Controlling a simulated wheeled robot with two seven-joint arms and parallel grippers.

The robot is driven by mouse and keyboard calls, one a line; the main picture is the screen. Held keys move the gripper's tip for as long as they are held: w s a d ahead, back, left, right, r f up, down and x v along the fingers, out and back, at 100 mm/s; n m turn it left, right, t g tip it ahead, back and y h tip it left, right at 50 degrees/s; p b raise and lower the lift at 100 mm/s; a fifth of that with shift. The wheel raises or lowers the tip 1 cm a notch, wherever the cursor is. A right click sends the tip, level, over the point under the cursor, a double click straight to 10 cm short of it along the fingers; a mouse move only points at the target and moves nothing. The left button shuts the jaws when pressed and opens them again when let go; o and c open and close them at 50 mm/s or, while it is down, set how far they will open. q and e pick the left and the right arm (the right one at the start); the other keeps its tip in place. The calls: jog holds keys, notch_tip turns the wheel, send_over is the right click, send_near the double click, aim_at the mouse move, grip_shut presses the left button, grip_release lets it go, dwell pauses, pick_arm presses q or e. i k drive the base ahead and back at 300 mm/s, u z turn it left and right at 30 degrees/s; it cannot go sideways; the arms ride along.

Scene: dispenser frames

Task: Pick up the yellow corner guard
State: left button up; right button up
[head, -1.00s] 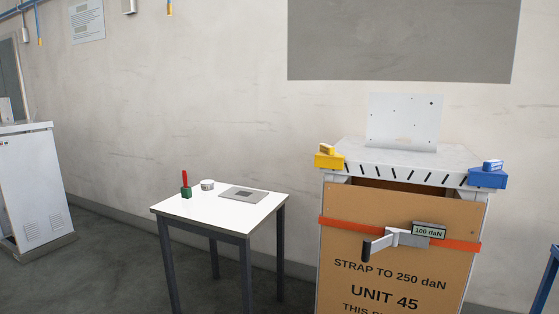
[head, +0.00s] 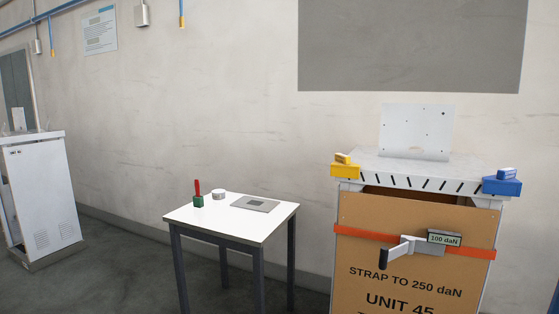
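The yellow corner guard (head: 345,169) sits on the left front corner of the white top of the dispenser unit (head: 405,181), with a raised yellow block on it. A blue corner guard (head: 502,187) sits on the right front corner of the same top. Neither of my grippers shows in the head view, so nothing is seen near the yellow guard.
An orange strap (head: 360,235) with a ratchet handle (head: 397,251) and a "100 daN" display (head: 444,239) crosses the brown front panel. A white table (head: 235,227) stands left, carrying a red-handled tool (head: 198,194). A white cabinet (head: 42,195) stands far left. Floor between is clear.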

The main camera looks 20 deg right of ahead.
aim_at(341, 167)
jog(key=u, duration=0.35)
jog(key=i, duration=1.65)
jog(key=z, duration=0.35)
